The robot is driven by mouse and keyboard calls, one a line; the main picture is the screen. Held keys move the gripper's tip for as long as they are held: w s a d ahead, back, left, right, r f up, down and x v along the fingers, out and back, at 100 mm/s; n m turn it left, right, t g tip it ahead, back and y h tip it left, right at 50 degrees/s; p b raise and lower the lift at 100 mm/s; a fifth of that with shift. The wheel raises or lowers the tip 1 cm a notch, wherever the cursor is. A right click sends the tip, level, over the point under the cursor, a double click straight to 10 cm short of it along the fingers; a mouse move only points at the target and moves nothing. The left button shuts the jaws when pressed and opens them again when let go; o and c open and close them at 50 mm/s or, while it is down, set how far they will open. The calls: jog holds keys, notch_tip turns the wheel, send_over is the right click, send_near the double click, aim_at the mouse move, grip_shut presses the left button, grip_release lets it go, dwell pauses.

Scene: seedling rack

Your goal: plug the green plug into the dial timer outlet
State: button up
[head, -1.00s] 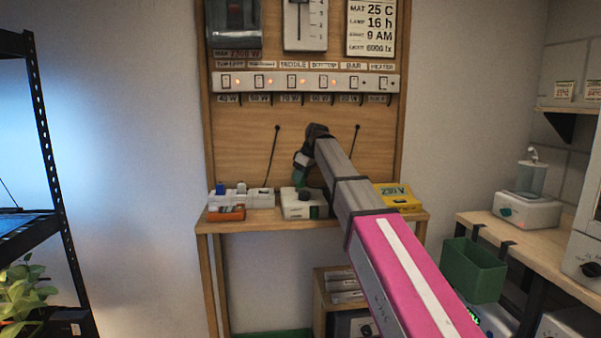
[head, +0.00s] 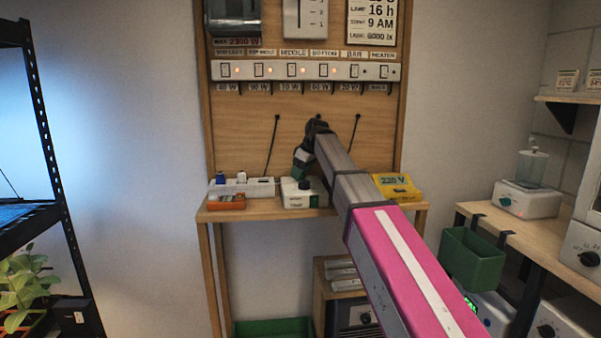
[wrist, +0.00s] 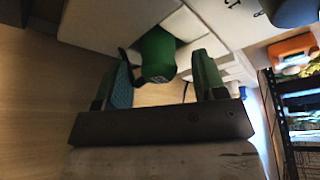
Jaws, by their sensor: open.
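The green plug (wrist: 158,55) shows in the wrist view between and just beyond the fingertips of my gripper (wrist: 163,78). The jaws are open, with a finger on either side and visible gaps around the plug. The plug stands against a white housing (wrist: 185,22); whether its pins are seated is hidden. In the head view, my gripper (head: 302,160) is over the white dial timer (head: 296,199) on the narrow shelf, and a bit of green shows below it. My arm hides part of the timer's right side.
A white power strip (head: 258,188) and an orange device (head: 226,202) lie left of the timer on the shelf (head: 250,212). A yellow 230 V box (head: 396,187) is to the right. Cords hang on the wooden panel (head: 235,130) behind. A green bin (head: 472,257) hangs at right.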

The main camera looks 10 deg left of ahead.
jog(key=v, duration=1)
jog(key=shift+d+r, duration=0.2)
jog(key=shift+r, duration=0.15)
jog(key=shift+s, duration=0.15)
